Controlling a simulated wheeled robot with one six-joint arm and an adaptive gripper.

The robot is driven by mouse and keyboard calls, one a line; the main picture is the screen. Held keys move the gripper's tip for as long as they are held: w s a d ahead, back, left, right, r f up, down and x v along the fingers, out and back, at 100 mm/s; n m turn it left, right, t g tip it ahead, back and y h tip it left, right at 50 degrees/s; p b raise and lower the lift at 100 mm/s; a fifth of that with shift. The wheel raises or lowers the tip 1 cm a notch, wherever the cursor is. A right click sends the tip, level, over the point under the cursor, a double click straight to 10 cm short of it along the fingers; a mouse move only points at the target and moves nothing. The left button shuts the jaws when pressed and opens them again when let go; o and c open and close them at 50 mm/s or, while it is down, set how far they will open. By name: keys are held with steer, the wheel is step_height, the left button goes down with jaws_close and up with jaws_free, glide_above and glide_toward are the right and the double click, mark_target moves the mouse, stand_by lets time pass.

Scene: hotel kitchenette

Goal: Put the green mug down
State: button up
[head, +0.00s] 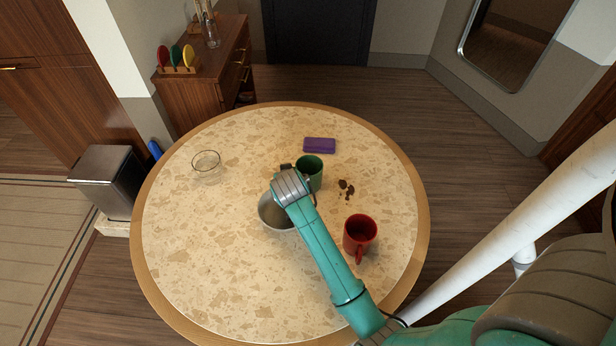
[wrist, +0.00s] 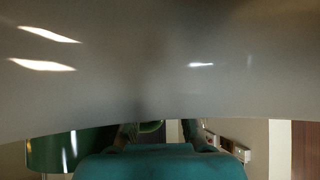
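The green mug (head: 316,175) is upright at the middle of the round table in the head view, just right of my gripper (head: 287,168). I cannot tell whether it rests on the tabletop or is slightly above it. My wrist hides part of its left side. In the wrist view, a dark green curved surface (wrist: 70,150), seemingly the mug, shows at lower left. My gripper's dark fingers (wrist: 157,130) show dimly at the bottom, with a small green shape between them. Whether they are closed on the mug is not clear.
A grey bowl (head: 268,217) sits under my wrist, close to the mug. A red mug (head: 360,230), brown crumbs (head: 346,188), a purple sponge (head: 320,145) and a glass bowl (head: 206,163) are also on the table (head: 210,270). The table's left and front are clear.

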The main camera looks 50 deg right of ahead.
steer(key=shift+f, duration=0.1)
jaws_close()
steer(key=shift+d, duration=0.1)
step_height(320, 180, up, 10)
steer(key=shift+r, duration=0.1)
stand_by(0.5)
